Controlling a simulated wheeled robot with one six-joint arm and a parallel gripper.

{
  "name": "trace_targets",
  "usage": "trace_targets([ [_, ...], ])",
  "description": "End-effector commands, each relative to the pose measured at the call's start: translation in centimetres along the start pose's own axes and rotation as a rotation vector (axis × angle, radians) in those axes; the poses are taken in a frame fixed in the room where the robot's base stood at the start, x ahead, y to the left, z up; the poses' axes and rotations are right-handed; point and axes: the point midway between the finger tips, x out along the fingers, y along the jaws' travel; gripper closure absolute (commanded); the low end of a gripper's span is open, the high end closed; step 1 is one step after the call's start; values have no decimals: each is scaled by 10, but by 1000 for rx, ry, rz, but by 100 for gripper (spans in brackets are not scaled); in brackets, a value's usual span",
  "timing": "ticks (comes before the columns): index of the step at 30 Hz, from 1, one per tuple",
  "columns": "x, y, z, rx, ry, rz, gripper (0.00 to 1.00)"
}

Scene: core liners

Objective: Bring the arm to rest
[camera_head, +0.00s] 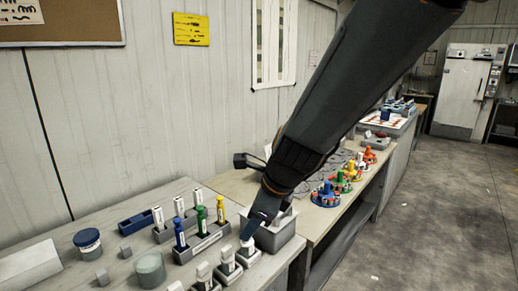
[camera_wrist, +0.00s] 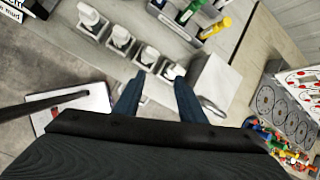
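My gripper (camera_head: 256,224) is low over the bench, at the end of the row of white-capped pieces in grey holders (camera_head: 227,262). In the wrist view its two blue fingers (camera_wrist: 159,77) stand apart with nothing clearly held between them. The holders (camera_wrist: 120,38) run in a slanting row just beyond the fingertips, with the nearest white piece (camera_wrist: 172,71) close to them. I cannot tell whether the fingers touch it. My dark arm reaches down from the upper right in the head view and hides part of the bench.
A grey rack (camera_head: 203,243) holds blue, green and yellow tubes. A grey bin (camera_head: 276,234) stands close right of the gripper. Jars (camera_head: 150,270) and small blocks are at left. Colourful round stands (camera_head: 326,197) sit farther along the bench. The floor (camera_head: 440,220) at right is open.

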Motion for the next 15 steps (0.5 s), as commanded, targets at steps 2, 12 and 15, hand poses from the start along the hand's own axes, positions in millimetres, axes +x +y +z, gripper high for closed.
trace_targets([
  [2,-1,1,-16,-106,25,6,63],
  [12,-13,14,-124,-884,165,128,63],
  [15,-19,22,-160,-1155,191,202,63],
])
